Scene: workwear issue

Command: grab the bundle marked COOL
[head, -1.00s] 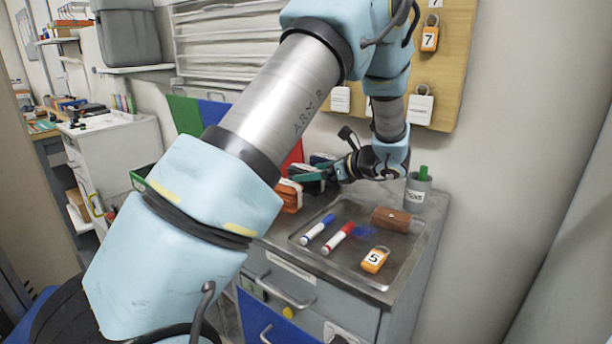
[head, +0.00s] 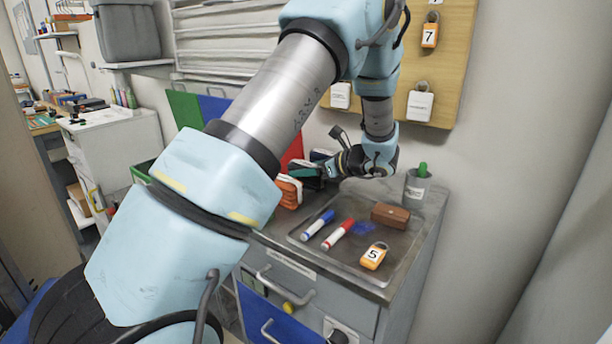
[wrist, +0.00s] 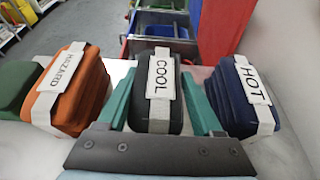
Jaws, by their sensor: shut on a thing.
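The COOL bundle (wrist: 160,112) is a dark grey folded stack with a white band reading COOL, in the middle of the wrist view. My gripper (wrist: 158,80) has one teal finger on each side of it and is shut on it. The orange HAZARD bundle (wrist: 75,95) stands to its left and the navy HOT bundle (wrist: 245,100) to its right, both outside the fingers. In the head view my gripper (head: 322,170) is at the back of the counter, and my arm hides part of that area. The orange bundle (head: 289,192) shows just in front of it there.
A green bundle (wrist: 18,100) lies at the far left of the wrist view. On the counter, a shallow tray (head: 318,255) holds two markers, a brown case (head: 391,215) and an orange padlock (head: 373,256). A grey cup (head: 416,188) stands at the back right.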

